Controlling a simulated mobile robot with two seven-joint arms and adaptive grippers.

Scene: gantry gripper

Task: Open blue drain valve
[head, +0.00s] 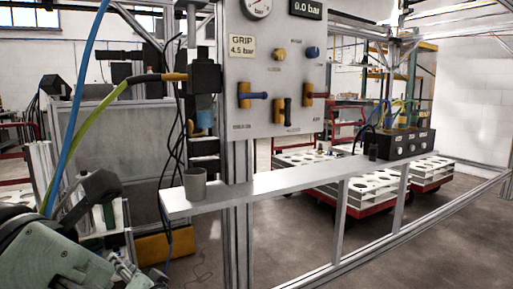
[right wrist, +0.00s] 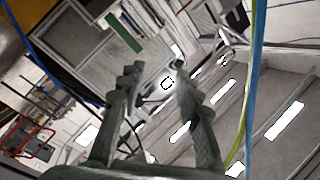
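A grey upright panel (head: 275,75) stands at the upper middle of the head view. It bears three lever valves on orange bodies. The left one has a blue lever (head: 257,96) that points sideways to the right. My right gripper (head: 125,268) is low at the left, well apart from the panel. The right wrist view shows its fingers (right wrist: 155,75) spread with nothing between them. My left gripper is not in view.
A narrow shelf (head: 275,184) runs below the panel, with a grey cup (head: 194,185) at its left end and a black switch box (head: 395,142) at its right. Blue (head: 75,100) and yellow-green hoses hang near my right gripper. Round knobs and a gauge (head: 257,8) sit higher on the panel.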

